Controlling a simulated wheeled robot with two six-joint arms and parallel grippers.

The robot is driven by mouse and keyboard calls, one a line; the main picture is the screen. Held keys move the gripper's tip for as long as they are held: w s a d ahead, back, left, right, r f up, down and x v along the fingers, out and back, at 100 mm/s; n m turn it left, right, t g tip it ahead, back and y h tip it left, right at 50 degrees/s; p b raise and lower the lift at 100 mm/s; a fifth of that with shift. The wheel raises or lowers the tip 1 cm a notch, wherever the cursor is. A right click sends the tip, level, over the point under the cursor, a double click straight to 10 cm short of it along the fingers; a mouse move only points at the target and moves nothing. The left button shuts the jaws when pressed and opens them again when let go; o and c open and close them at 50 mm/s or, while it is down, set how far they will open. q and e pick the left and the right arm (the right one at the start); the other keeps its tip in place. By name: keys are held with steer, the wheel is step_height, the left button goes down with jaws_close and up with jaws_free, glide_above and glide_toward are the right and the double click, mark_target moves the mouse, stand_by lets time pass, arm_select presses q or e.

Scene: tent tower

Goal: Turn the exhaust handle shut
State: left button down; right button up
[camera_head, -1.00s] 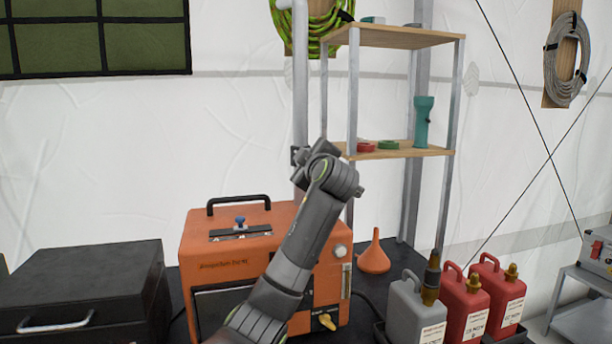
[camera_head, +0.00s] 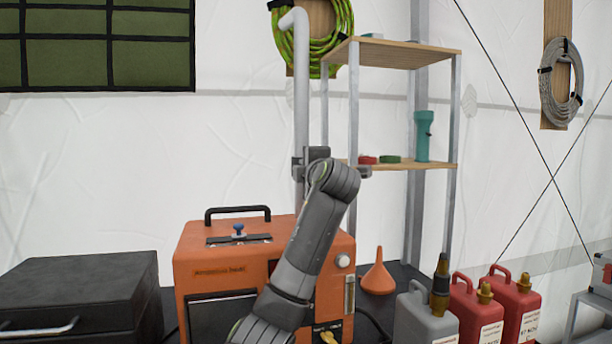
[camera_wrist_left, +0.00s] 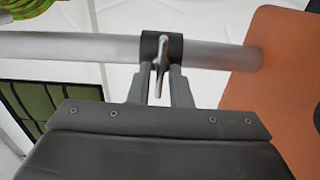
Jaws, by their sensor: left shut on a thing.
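The grey exhaust pipe (camera_head: 301,90) rises behind the orange machine (camera_head: 225,258) and bends at its top. A dark collar (camera_head: 297,162) sits around the pipe and also shows in the left wrist view (camera_wrist_left: 149,47). A thin metal handle (camera_wrist_left: 158,60) stands out from that collar. My left gripper (camera_wrist_left: 158,80) is shut on this handle, with one finger on each side of it. In the head view my left forearm and wrist hide most of the gripper and the handle. My right gripper is not in view.
A shelf (camera_head: 400,57) holding a teal flashlight (camera_head: 423,135) stands right of the pipe. An orange funnel (camera_head: 378,275), a grey can (camera_head: 422,322) and red cans (camera_head: 516,305) are at the lower right. A black case (camera_head: 85,290) is at the left.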

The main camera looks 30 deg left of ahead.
arm_select(q)
steer(key=shift+f, duration=0.15)
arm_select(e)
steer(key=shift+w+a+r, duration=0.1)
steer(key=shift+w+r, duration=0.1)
arm_select(q)
steer(key=c, duration=1.6)
jaws_free()
steer(key=shift+o, duration=0.2)
steer(key=shift+d, duration=0.1)
